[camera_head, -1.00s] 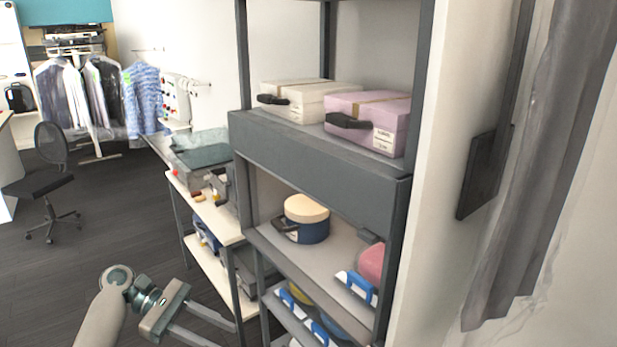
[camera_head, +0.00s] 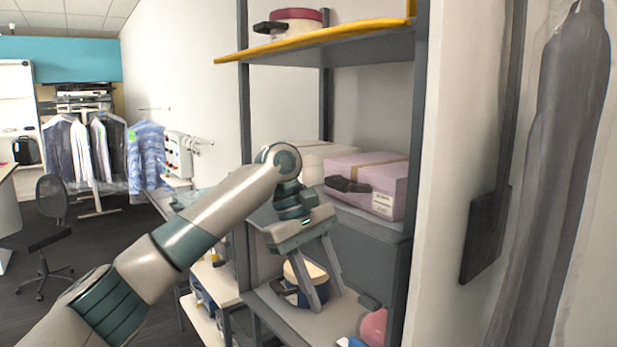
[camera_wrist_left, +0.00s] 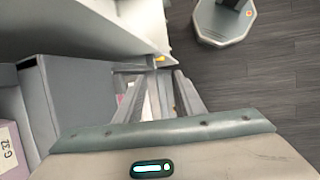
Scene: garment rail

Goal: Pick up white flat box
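The white flat box (camera_head: 312,158) lies on the grey middle shelf, left of the pink box. My left gripper (camera_head: 330,300) is in front of the rack, below and in front of the white box. Its two fingers point down, spread apart, with nothing seen held between them. The spread fingers also show in the left wrist view (camera_wrist_left: 160,85); I cannot make out the white box there. My right gripper is not in view.
The pink box (camera_head: 378,180) with a black handle sits right of the white box. A yellow-edged shelf (camera_head: 340,42) is above, holding a round box (camera_head: 293,22). A round blue box with cream lid (camera_head: 303,284) is on the shelf below. A rack post (camera_head: 412,150) stands at right.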

